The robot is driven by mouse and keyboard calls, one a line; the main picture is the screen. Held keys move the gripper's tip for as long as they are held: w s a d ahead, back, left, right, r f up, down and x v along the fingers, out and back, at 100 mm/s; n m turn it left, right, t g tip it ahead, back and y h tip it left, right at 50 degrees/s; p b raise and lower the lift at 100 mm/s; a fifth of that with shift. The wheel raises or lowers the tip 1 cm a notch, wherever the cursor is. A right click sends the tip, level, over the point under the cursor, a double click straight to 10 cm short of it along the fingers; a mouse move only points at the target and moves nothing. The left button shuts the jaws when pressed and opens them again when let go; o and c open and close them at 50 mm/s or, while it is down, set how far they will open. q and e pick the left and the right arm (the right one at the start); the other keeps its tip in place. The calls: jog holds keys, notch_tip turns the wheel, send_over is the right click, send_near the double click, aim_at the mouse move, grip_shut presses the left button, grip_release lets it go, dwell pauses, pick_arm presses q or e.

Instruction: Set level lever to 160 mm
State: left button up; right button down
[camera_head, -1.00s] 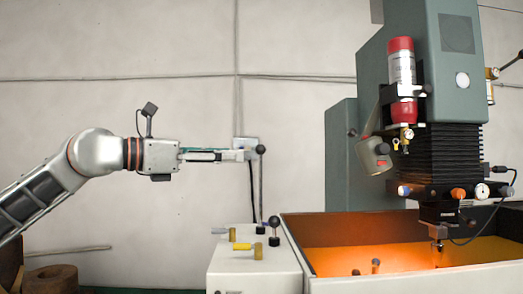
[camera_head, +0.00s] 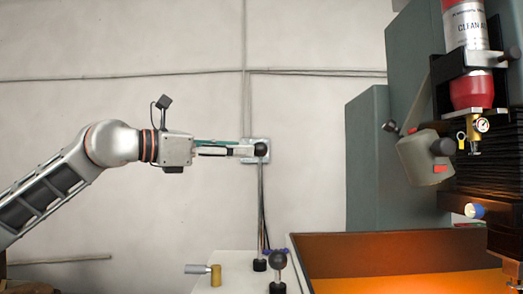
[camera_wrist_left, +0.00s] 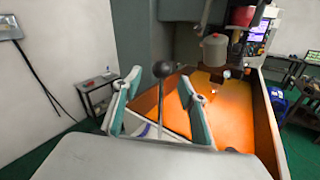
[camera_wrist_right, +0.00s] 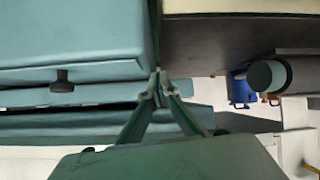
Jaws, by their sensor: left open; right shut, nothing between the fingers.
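A tall thin lever with a black ball knob (camera_head: 261,149) rises upright from the white cabinet (camera_head: 240,262). My left gripper (camera_head: 252,150) is open and level, its fingertips at the knob from the left. In the left wrist view the knob (camera_wrist_left: 162,69) and its rod stand between the spread green fingers (camera_wrist_left: 160,82); I cannot tell whether either finger touches. No scale reading in mm is legible. My right gripper (camera_wrist_right: 160,88) is shut and empty, seen only in the right wrist view.
A shorter black-knobbed lever (camera_head: 279,259) and a yellow-and-grey handle (camera_head: 215,271) stand on the cabinet. An orange-lit machine tray (camera_head: 400,246) lies to the right. The grey-green machine (camera_head: 370,160) with a red cylinder (camera_head: 470,90) rises above.

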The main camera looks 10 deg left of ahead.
aim_at(255, 145)
pick_arm(q)
jog(key=p+x, duration=0.1)
jog(key=x, duration=0.4)
jog(key=shift+d+r, duration=0.15)
jog(key=shift+d, duration=0.1)
jog(key=shift+w+d, duration=0.5)
jog(key=shift+w, duration=0.05)
grip_shut()
jog(key=shift+a, duration=0.1)
pick_arm(e)
notch_tip(255, 145, up, 2)
jog(key=shift+w, duration=0.1)
